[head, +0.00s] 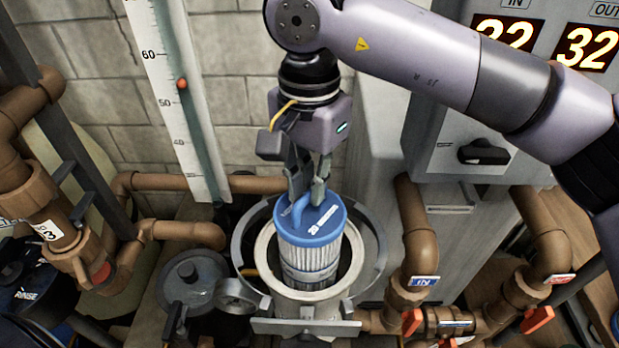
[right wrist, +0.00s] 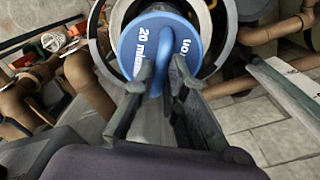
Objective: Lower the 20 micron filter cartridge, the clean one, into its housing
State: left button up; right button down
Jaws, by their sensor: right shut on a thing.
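The 20 micron filter cartridge (head: 309,238) has a blue top cap with white lettering and a pale pleated body. My right gripper (head: 310,192) is shut on the loop handle of its cap from above. The cartridge is upright, with its lower part inside the open round housing (head: 262,262) and its cap above the rim. Its bottom end is hidden by the housing wall. In the right wrist view, the blue cap (right wrist: 130,45) reads "20 micron", and the fingers (right wrist: 165,80) close on the handle over the housing opening. My left gripper is not in view.
Brown pipes (head: 419,240) with valves stand close on the right, and more pipes (head: 190,232) run on the left. A round dark lid (head: 190,277) and a gauge (head: 237,296) sit beside the housing. A scale board (head: 175,90) and a grey panel (head: 470,130) stand behind.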

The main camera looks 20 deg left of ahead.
notch_tip(320, 180, down, 12)
jog(key=b, duration=0.9)
jog(key=shift+f+b, duration=0.25)
jog(key=shift+b, duration=0.15)
dwell(0.4)
jog(key=shift+f+b, duration=0.45)
jog(key=shift+f, duration=0.1)
dwell(0.3)
jog(key=shift+f, duration=0.1)
jog(key=shift+f+b, duration=0.3)
jog(key=shift+b, duration=0.05)
jog(key=shift+f, duration=0.35)
jog(key=shift+b, duration=0.3)
dwell(0.4)
